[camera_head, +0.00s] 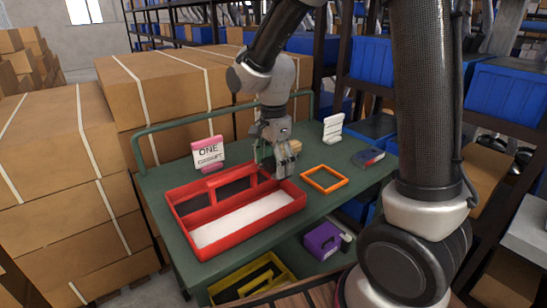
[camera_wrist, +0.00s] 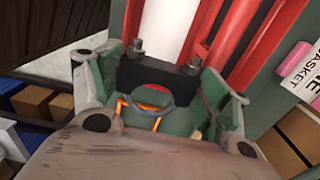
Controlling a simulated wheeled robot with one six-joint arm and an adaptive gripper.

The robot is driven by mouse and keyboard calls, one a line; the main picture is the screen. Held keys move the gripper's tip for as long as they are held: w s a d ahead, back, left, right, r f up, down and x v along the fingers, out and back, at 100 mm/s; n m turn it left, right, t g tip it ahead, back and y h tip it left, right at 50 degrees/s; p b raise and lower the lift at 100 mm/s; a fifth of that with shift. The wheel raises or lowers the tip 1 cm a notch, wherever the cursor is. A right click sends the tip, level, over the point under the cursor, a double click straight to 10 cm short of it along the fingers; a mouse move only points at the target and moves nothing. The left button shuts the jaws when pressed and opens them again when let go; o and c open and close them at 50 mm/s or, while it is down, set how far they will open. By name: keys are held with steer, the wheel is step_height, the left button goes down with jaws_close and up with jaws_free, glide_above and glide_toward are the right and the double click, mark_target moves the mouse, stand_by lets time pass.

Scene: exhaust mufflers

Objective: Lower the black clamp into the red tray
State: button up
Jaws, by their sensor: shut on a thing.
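My gripper (camera_head: 267,170) is shut on the black clamp (camera_wrist: 160,78), a dark block with two bolts and a grey U-shaped loop, which shows between the fingers in the wrist view. In the head view the clamp is mostly hidden by my gripper. The red tray (camera_head: 255,231) lies on the green cart, with a handle bar and long compartments, one with a pale floor. My gripper is at the tray's far right end. Red tray walls (camera_wrist: 270,45) also show beyond the clamp in the wrist view. I cannot tell the clamp's exact height.
An orange frame (camera_head: 324,179) lies right of the tray. Cardboard boxes (camera_head: 165,85) are stacked behind and left of the cart.

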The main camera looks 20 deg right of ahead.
steer(key=shift+f, duration=3.15)
steer(key=o, duration=1.2)
